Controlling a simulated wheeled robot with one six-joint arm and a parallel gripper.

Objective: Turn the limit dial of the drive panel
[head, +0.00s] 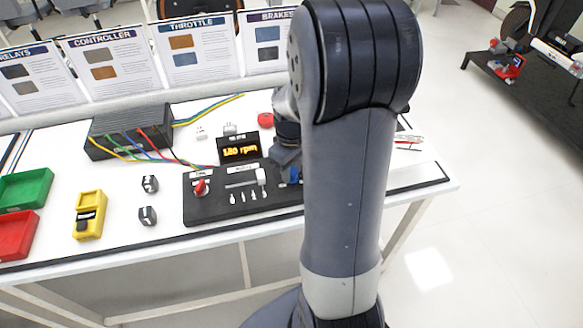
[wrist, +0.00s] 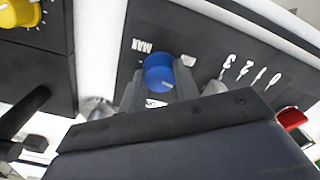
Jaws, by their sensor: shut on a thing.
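The drive panel (head: 215,209) is a black board on the white table, with a display reading about 120 rpm (head: 239,150) behind it. The blue dial (wrist: 159,72) at its right end sits between the fingers of my gripper (wrist: 158,84) in the wrist view. My gripper is shut on this dial. A MAX label shows beside it; a label below is mostly covered, so I cannot read the dial's name. In the head view my arm hides most of this dial. A red knob (head: 201,187) and a slider (head: 261,176) are on the same panel.
A black box with coloured wires (head: 128,131) stands behind left. In the wrist view, a yellow knob (wrist: 19,12) is on a dark box near my gripper.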

